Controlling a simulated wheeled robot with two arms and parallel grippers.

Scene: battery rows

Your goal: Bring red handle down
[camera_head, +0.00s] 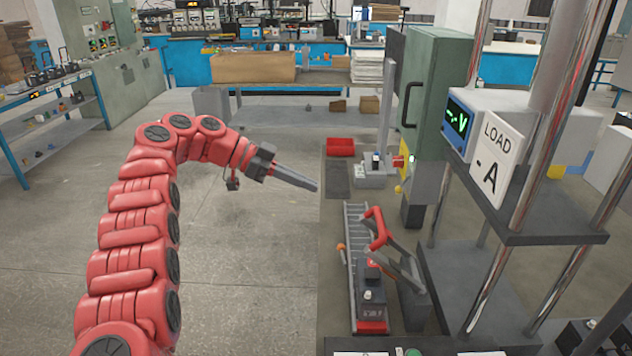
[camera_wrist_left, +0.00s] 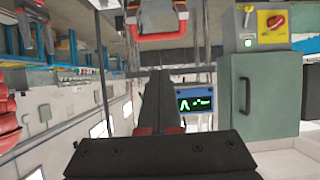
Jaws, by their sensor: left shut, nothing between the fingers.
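The red handle (camera_head: 376,228) is a U-shaped bar on a lever, standing raised above a small bench device (camera_head: 370,300) at centre right in the head view. My left gripper (camera_head: 316,187) is shut and empty. It points right and slightly down, to the left of and above the handle in the picture, with a gap between them. In the left wrist view, which looks upside down, the shut fingers (camera_wrist_left: 158,82) point up the picture. A red bar there, seemingly the handle (camera_wrist_left: 157,37), is beyond the fingertips, apart from them. My right gripper is not in view.
A green cabinet (camera_head: 437,90) and a blue meter (camera_head: 459,123) with a LOAD sign (camera_head: 497,160) stand to the right. Chrome posts (camera_head: 552,110) rise nearby. A red tray (camera_head: 340,146) lies behind the device. Open floor is on the left.

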